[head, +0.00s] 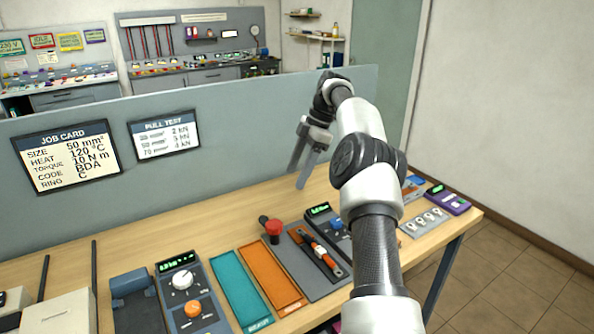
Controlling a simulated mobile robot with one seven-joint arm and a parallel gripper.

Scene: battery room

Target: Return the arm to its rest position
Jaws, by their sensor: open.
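My arm rises from the bottom right of the head view and reaches over the bench (222,217). My gripper (299,180) hangs at the arm's far end, fingers pointing down, above the back part of the bench in front of the grey-blue divider panel (240,120). The two fingers are apart and nothing shows between them. Part of the bench to the right is hidden behind my arm.
Below the gripper stand a red knob (273,227) and an orange-handled tool (318,248) on a grey plate. Teal (238,288) and orange (270,278) trays lie to their left. A purple device (447,199) sits at the right end. Open floor (500,262) lies right.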

